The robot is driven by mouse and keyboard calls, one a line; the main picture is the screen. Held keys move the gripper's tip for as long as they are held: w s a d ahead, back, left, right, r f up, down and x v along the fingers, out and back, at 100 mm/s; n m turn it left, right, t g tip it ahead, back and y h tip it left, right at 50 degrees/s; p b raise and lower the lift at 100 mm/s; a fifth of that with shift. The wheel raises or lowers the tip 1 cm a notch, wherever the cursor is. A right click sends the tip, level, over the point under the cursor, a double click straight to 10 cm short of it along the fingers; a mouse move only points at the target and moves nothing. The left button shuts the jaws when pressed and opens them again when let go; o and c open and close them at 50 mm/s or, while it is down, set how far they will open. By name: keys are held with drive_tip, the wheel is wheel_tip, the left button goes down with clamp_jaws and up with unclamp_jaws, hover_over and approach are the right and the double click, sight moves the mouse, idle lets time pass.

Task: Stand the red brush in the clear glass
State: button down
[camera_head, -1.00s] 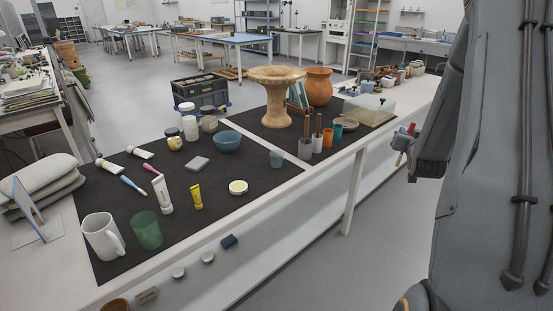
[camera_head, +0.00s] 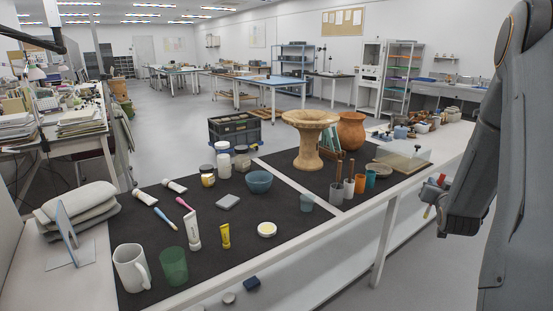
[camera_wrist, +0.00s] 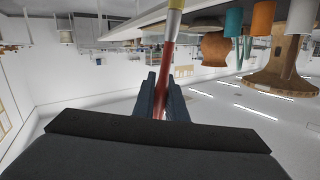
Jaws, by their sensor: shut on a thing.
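My gripper (camera_wrist: 163,92) is shut on the red brush (camera_wrist: 167,62) in the wrist view, with the red handle between its two dark fingers and a pale yellow part beyond at the top edge. In the head view, the brush shows only as a small coloured bit beside my arm at the right, apart from the table. A pale, see-through glass (camera_head: 307,203), which looks like the clear glass, stands upright on the dark mat near the table's front edge. It is to the left of the brush and apart from it. A green glass (camera_head: 174,265) stands at front left.
A white mug (camera_head: 132,268), tubes and a blue bowl (camera_head: 259,181) share the left mat (camera_head: 215,225). Grey, white and orange cups (camera_head: 359,183) stand right of the pale glass, some holding upright sticks. Open floor lies in front.

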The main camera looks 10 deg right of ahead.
drive_tip(key=a+f+n+y, duration=0.15)
drive_tip(key=a+f, duration=0.35)
drive_tip(key=a, duration=0.5)
drive_tip(key=s+a+f+n+t+y, duration=0.15)
drive_tip(key=a+f, duration=0.25)
drive_tip(key=a, duration=0.5)
drive_tip(key=a+f+y, duration=0.2)
drive_tip(key=a+f, duration=0.3)
drive_tip(key=a, duration=0.5)
drive_tip(key=s+a+f+n+y+p, duration=0.1)
drive_tip(key=s+a+f, duration=0.15)
drive_tip(key=a, duration=0.25)
drive_tip(key=s+a+f+n+y, duration=0.1)
drive_tip(key=s+a, duration=0.2)
drive_tip(key=a, duration=0.3)
drive_tip(key=s+r, duration=0.2)
drive_tip(key=s, duration=0.3)
drive_tip(key=shift+s+r, duration=0.2)
drive_tip(key=shift+r, duration=0.15)
